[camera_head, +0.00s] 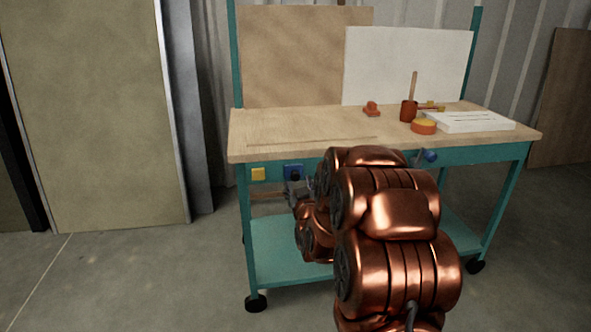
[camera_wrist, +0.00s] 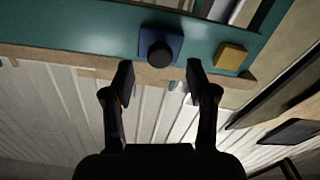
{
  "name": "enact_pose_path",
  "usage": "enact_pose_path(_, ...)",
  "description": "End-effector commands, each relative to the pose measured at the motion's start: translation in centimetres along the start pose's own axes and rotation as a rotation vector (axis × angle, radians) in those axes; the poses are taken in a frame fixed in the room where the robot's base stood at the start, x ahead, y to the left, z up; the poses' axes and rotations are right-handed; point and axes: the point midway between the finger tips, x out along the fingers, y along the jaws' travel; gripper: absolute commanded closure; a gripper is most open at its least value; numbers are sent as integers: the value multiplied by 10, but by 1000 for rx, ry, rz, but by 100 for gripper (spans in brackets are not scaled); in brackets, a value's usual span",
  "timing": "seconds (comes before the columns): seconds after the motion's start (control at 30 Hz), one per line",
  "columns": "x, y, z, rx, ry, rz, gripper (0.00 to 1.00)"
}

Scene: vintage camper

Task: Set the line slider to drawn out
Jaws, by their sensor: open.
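A blue square plate (camera_head: 293,172) is on the teal front rail of the workbench, left of my arm. In the wrist view the blue plate (camera_wrist: 177,40) carries a round black knob (camera_wrist: 160,54). It may be the line slider, but I see no label. A second blue knob (camera_head: 429,156) sticks out from the rail further right. My gripper (camera_wrist: 160,78) is open and empty. Its fingertips lie to either side of the black knob's line, apart from it in the picture. In the head view my gripper (camera_head: 298,190) is partly hidden by my arm, just below the plate.
A yellow block (camera_head: 259,174) is on the rail beside the blue plate. The workbench top (camera_head: 290,130) carries a reddish pot (camera_head: 408,111), a round yellow-orange item (camera_head: 423,126) and a white tray (camera_head: 468,122) at right. A lower teal shelf (camera_head: 275,250) is below. The floor at left is clear.

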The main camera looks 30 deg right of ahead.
Motion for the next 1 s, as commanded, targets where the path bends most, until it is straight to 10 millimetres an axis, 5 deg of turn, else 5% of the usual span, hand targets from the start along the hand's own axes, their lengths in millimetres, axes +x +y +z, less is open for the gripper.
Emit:
enact_pose_path(0.4,44,0,2,0,-1,0,43)
enact_pose_path(0.87,52,0,0,0,0,0,43)
enact_pose_path(1.0,52,0,0,0,0,0,56)
